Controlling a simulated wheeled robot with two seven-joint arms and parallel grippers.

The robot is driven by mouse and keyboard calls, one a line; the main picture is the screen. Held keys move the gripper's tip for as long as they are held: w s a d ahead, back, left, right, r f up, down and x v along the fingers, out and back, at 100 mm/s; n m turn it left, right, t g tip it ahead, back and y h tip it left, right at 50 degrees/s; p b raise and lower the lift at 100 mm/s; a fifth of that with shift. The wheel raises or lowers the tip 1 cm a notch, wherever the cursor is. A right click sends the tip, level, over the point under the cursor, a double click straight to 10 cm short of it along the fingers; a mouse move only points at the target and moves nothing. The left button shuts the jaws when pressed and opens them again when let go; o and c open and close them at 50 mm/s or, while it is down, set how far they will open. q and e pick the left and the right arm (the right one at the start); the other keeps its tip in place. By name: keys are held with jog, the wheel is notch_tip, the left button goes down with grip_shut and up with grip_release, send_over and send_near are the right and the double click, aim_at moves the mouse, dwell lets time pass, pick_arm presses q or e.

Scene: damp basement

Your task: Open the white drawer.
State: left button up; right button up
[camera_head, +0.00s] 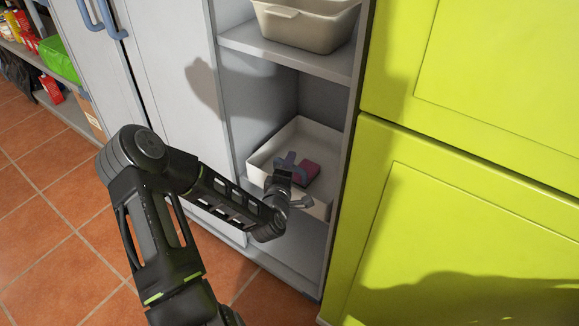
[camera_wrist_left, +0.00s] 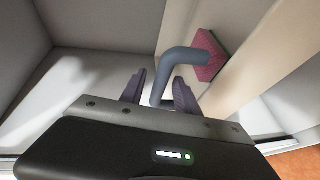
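In the left wrist view the bar (camera_wrist_left: 184,57) bends away from the pink square (camera_wrist_left: 211,56), which lies against a cream panel (camera_wrist_left: 240,45). I cannot tell whether bar and square are fixed to the drawer. My left gripper (camera_head: 284,183) is at the bar. Its fingers (camera_wrist_left: 158,92) are apart, one on each side of the bar's end, with gaps visible. My right gripper is not in view.
A beige bin (camera_head: 308,30) stands on the shelf above. A yellow-green cabinet (camera_head: 450,220) is close on the right. Grey doors with blue handles (camera_head: 88,14) stand at the left. Shelves with goods (camera_head: 58,60) are far left. The tiled floor (camera_head: 60,245) is clear.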

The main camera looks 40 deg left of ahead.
pick_arm(q)
grip_shut()
dwell(0.4)
dwell(1.0)
